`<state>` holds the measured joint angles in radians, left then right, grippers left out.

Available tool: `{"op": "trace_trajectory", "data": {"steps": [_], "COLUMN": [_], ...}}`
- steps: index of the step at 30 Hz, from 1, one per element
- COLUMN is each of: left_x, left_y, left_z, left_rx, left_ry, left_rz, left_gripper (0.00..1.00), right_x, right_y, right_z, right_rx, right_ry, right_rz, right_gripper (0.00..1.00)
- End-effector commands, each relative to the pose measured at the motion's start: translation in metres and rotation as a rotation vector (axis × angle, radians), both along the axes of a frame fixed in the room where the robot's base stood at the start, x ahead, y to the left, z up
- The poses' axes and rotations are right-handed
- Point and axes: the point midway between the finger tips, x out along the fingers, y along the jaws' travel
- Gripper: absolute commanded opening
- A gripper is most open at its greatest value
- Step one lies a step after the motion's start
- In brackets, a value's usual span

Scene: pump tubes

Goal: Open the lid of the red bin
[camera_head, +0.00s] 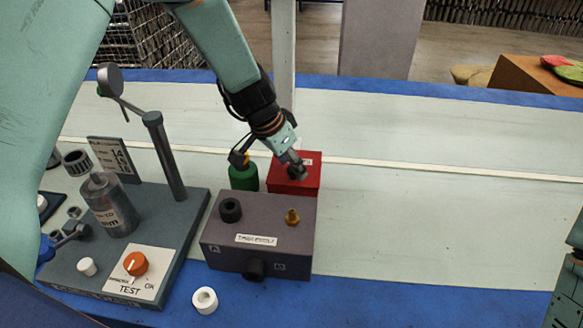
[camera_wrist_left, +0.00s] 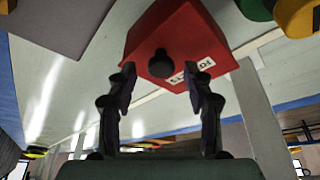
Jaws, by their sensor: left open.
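The red bin (camera_head: 308,183) stands behind the grey box in the head view, with a label on its lid and the lid shut. In the left wrist view the red bin (camera_wrist_left: 180,30) fills the top centre, with a black knob (camera_wrist_left: 160,64) on its lid. My left gripper (camera_head: 294,171) is over the lid of the bin. In the wrist view its two fingers (camera_wrist_left: 161,85) are spread, one on each side of the knob, with gaps between them and it. The knob is mostly hidden by the gripper in the head view. My right gripper is not in view.
A green bottle (camera_head: 243,178) stands close to the left of the bin. The grey box (camera_head: 258,225) with a brass fitting (camera_head: 292,217) is in front. A test stand (camera_head: 180,235) is at left, and a white ring (camera_head: 204,300) lies in front. The table right of the bin is clear.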

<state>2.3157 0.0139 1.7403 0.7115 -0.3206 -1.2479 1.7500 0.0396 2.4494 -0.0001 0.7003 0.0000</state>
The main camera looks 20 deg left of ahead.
Motion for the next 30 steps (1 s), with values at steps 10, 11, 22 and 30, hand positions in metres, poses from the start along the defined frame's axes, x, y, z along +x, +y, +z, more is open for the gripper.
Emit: {"op": "trace_trajectory", "data": {"steps": [10, 11, 22, 30], "left_x": [0.0054, 0.0055, 0.0050, 0.0049], "left_y": [-0.0014, -0.0013, -0.0014, -0.0013], "left_z": [-0.0058, -0.0057, -0.0057, -0.0064], "left_rx": [-0.001, 0.000, 0.000, 0.000], "left_ry": [-0.001, -0.001, 0.000, 0.000], "left_rz": [0.000, -0.001, -0.001, -0.001], "left_gripper": [0.52, 0.52, 0.20, 0.00], "right_x": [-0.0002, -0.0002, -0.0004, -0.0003], "right_y": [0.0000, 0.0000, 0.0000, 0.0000], "right_z": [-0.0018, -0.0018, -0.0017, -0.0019], "right_rx": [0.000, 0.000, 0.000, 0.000], "right_ry": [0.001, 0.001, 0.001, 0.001], "right_rz": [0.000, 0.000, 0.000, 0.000], "right_gripper": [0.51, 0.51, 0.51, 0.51]}}
